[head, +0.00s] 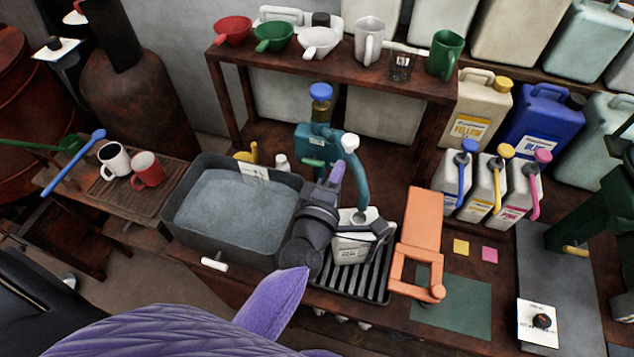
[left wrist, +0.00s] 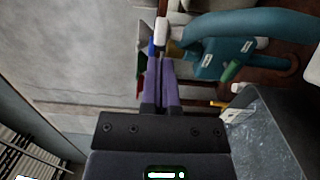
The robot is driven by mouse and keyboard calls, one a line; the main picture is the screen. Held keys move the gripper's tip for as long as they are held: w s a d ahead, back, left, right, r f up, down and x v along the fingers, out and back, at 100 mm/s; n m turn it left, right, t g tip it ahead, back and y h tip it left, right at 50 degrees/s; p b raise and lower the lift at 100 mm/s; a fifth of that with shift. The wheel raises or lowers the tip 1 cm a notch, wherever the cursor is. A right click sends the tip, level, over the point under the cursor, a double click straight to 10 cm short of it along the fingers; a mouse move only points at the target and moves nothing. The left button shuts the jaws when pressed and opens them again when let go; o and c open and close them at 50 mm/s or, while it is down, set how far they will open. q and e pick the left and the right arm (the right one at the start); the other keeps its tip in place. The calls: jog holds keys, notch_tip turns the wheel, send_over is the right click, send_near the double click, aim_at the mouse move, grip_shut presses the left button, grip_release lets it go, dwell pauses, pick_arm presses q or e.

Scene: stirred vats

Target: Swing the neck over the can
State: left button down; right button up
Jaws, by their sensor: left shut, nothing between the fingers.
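A teal tap body (head: 316,145) with a blue knob stands behind the black drip grate. Its curved teal neck (head: 357,180), with a white cap at the bend, comes down towards the can top. A pale can (head: 352,247) with a label stands upright on the grate. I cannot tell whether the neck's end is exactly over its mouth. My left gripper (head: 337,172) has its purple fingers together and empty, just left of the neck, and its dark wrist hides part of the can. In the left wrist view the fingers (left wrist: 160,75) point towards the neck (left wrist: 255,24), apart from it. My right gripper is out of view.
A grey basin (head: 235,205) of pale liquid stands left of the grate. An orange frame (head: 422,220) stands to its right. Coloured pump bottles (head: 483,185) stand at the back right. A shelf (head: 335,66) with bowls and jugs overhangs the rear.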

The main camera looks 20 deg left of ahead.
pick_arm(q)
jog(key=s, duration=0.5)
jog(key=shift+s+a, duration=0.2)
jog(key=shift+s, duration=0.2)
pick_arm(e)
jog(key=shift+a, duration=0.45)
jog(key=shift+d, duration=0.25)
